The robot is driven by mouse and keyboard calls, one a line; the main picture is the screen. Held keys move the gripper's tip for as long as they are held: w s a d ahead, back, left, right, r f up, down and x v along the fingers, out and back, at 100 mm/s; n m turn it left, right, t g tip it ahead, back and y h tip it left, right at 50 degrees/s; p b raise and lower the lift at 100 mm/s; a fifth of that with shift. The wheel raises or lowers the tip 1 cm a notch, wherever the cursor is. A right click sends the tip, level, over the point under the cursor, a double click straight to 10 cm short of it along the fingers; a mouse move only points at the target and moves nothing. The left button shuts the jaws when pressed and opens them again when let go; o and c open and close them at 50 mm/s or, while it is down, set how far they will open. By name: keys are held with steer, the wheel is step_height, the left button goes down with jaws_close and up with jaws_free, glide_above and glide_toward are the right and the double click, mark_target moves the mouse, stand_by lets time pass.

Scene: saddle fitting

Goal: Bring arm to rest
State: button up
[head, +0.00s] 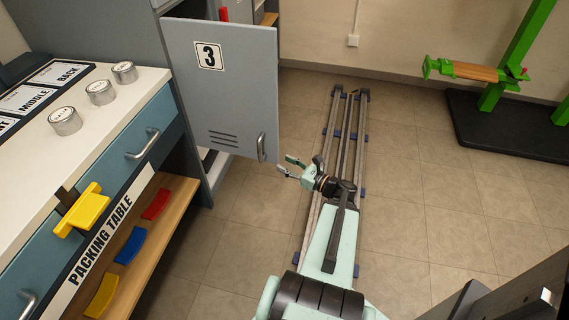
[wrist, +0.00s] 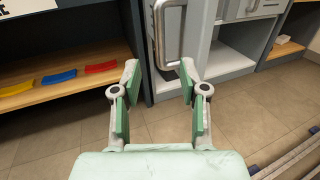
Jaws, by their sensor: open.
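My gripper (head: 286,166) is at the middle of the head view, out over the floor just right of the grey cabinet door marked 3 (head: 222,85). In the wrist view my gripper (wrist: 158,90) is open, with its two green-padded fingers apart and nothing between them. The handle (wrist: 167,35) of a door shows just beyond the fingertips in the wrist view. I cannot tell whether a finger touches it. My arm reaches up from the bottom of the head view.
The door stands open. Rails (head: 345,130) cross the floor. A green stand (head: 500,85) is at right.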

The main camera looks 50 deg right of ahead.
stand_by(0.4)
steer(key=s+a+f+n+g+y+p, duration=0.2)
steer(key=s+a+f+n+g+p, duration=0.1)
steer(key=a+f+n+g, duration=0.5)
steer(key=s+a+f+n+g+y+p, duration=0.2)
steer(key=s+a+f+n+g+p, duration=0.2)
steer(key=a+f+n+g, duration=0.45)
steer(key=s+a+r+n+g+h+p, duration=0.3)
steer(key=s+a+n+g+p, duration=0.1)
steer(key=s+a+n+p, duration=0.3)
steer(key=s+a+r+n+g+h+p, duration=0.3)
steer(key=s+a+n+g+h+p, duration=0.1)
steer(key=s+a+n+p, duration=0.4)
steer(key=s+a+n, duration=0.1)
steer(key=a+n, duration=0.1)
steer(key=a, duration=0.1)
steer(key=shift+a+r+n, duration=0.25)
steer(key=shift+r+n, duration=0.1)
steer(key=shift+r, duration=0.05)
